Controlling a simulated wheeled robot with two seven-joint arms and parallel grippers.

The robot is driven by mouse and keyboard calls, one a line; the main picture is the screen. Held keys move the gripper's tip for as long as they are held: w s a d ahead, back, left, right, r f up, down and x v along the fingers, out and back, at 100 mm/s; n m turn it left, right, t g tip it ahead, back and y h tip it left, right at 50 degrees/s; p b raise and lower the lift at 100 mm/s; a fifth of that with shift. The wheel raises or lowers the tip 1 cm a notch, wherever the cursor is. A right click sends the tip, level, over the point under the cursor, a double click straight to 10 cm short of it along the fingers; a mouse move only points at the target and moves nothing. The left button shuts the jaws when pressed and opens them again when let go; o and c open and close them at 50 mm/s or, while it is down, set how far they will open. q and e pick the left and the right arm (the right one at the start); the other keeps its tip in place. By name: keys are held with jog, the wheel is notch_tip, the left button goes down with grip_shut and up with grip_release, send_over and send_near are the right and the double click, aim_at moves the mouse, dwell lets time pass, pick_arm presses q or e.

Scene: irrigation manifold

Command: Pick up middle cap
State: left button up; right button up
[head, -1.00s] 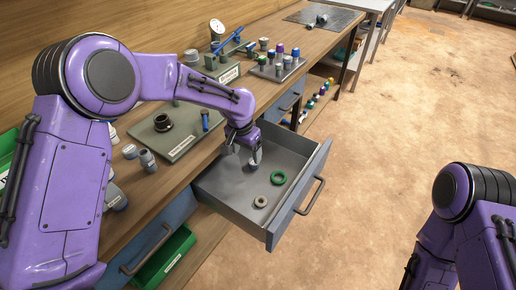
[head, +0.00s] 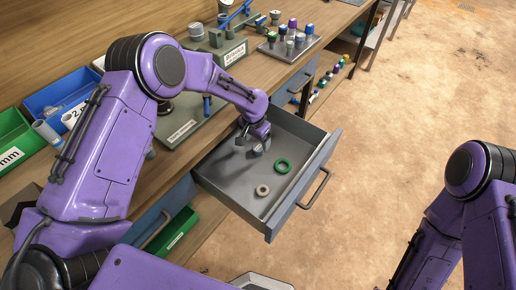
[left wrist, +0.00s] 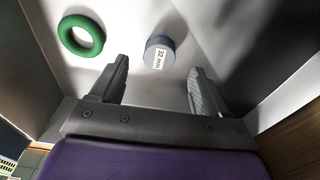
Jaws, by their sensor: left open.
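A short round grey cap (left wrist: 159,45) with a blue edge and a "32 mm" label lies on the floor of the open drawer (head: 225,184). In the left wrist view it sits just beyond and between the fingertips, touching neither. In the head view a small grey round shape that looks like this cap (head: 258,150) shows beside the fingers, partly hidden by them. My left gripper (left wrist: 159,73) is open and empty, pointing down inside the drawer; it also shows in the head view (head: 249,146). My right gripper is out of view.
A green ring (head: 283,166) and a beige ring (head: 262,190) lie in the drawer near the cap. The drawer walls stand close around my gripper. On the bench are a plate with fittings (head: 183,128) and a tray of coloured caps (head: 290,46).

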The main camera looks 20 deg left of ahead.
aim_at(258, 148)
pick_arm(q)
jog(key=f, duration=0.4)
jog(key=shift+w+d+f, duration=0.15)
jog(key=shift+w+f, duration=0.1)
jog(key=shift+f, duration=0.05)
jog(key=shift+r, duration=0.1)
jog(key=c, duration=1.1)
jog(key=shift+c, duration=0.2)
